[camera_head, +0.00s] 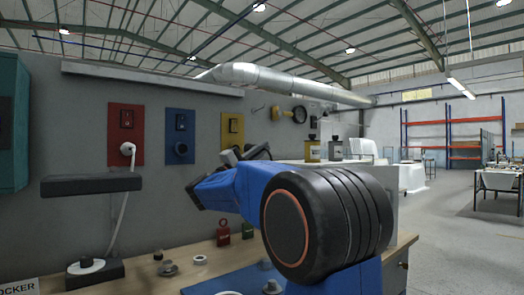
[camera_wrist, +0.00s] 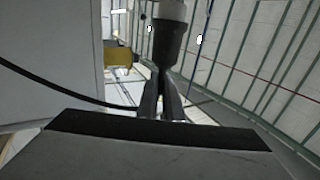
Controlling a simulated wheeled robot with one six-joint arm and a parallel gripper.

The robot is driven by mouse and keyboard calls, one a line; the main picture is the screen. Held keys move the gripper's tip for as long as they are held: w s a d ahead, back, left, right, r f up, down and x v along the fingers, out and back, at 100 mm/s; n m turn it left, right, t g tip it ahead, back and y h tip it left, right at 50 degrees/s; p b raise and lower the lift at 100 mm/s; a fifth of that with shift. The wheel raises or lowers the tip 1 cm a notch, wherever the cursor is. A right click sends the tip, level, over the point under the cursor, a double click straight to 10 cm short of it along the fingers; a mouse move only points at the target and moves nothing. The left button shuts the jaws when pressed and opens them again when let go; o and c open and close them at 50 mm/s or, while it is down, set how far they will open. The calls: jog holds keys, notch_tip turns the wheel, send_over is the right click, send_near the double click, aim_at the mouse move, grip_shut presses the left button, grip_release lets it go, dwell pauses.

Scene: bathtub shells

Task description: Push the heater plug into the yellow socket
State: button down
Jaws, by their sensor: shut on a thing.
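The yellow panel (camera_head: 232,125) is on the grey wall, right of the blue and red panels. Its switch shows, but the socket on its lower part is hidden behind my gripper. My gripper (camera_head: 245,154) is in front of that lower part, mostly hidden by my blue arm. In the wrist view my gripper (camera_wrist: 162,98) is shut on the dark plug (camera_wrist: 172,45), whose far end is lighter grey. A black cable (camera_wrist: 60,88) comes in from the left towards the fingers. I cannot tell whether the plug touches the socket.
The red panel's socket holds a white plug (camera_head: 127,149) with a white cable. The blue panel (camera_head: 180,125) has an empty-looking round socket. The workbench (camera_head: 150,285) below carries red and green padlock-like items and small round parts. A dark shelf-like block (camera_head: 90,185) juts out at left.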

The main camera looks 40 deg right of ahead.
aim_at(248, 149)
jog(key=shift+w+d, duration=0.2)
jog(key=shift+w, duration=2.55)
jog(key=shift+w+d, duration=0.1)
jog(key=shift+w, duration=1.3)
jog(key=c, duration=1.8)
grip_release()
jog(key=shift+c, duration=0.2)
jog(key=v, duration=1.7)
jog(key=shift+a, duration=0.2)
jog(key=shift+f, duration=0.15)
